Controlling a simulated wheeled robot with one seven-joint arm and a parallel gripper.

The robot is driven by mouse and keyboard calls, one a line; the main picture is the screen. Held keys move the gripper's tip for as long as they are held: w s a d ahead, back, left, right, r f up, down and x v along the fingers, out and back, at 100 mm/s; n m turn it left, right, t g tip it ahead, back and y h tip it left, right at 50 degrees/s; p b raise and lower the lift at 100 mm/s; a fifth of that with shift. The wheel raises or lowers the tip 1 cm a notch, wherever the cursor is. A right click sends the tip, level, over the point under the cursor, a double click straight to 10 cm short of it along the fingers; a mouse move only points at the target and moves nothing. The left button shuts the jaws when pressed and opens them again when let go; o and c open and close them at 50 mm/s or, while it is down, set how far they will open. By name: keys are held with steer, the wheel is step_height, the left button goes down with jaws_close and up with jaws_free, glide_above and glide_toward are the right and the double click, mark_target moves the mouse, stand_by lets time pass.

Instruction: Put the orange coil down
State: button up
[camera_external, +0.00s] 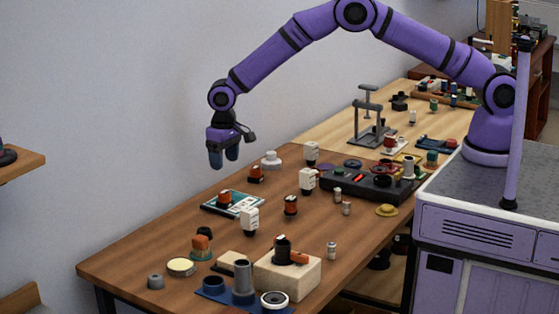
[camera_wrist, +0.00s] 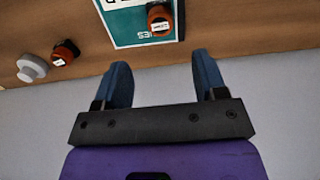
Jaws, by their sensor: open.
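An orange coil (camera_external: 225,197) with a dark top and a white label sits on a teal-edged card (camera_external: 247,209) near the table's far edge. In the wrist view the coil (camera_wrist: 160,20) shows at the top, on the card (camera_wrist: 125,22). Similar orange-and-black coils stand behind it (camera_external: 256,174) and to its right (camera_external: 291,205); I cannot tell for certain which one the task names. My gripper (camera_external: 223,160) is open and empty, high above the table's far side and apart from the coils. Its two blue fingers (camera_wrist: 160,65) have nothing between them.
A dark control box (camera_external: 365,186) lies to the right. A beige block (camera_external: 288,277) and a blue base (camera_external: 212,289) are at the front. A wall runs behind the table; bare wood shows left of the card.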

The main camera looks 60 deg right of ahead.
steer(key=shift+r, duration=0.1)
steer(key=s+d+r+t, duration=0.1)
steer(key=d+r, duration=0.5)
steer(key=r, duration=0.4)
steer(key=s+d+r, duration=0.2)
steer(key=d+r, duration=0.4)
steer(key=r, duration=0.5)
steer(key=s+d+r+t+y, duration=0.1)
steer(key=s+d+r, duration=0.8)
steer(key=d+r, duration=0.3)
steer(key=s+d+r+t, duration=0.1)
steer(key=s+d+r, duration=0.4)
steer(key=s, duration=0.3)
steer(key=s+d+t, duration=0.1)
steer(key=s+d, duration=0.3)
steer(key=s, duration=0.8)
steer(key=s+d+t+h, duration=0.1)
steer(key=s+d, duration=0.4)
steer(key=s, duration=0.8)
steer(key=shift+s+d+f, duration=0.25)
steer(key=shift+s+d, duration=0.05)
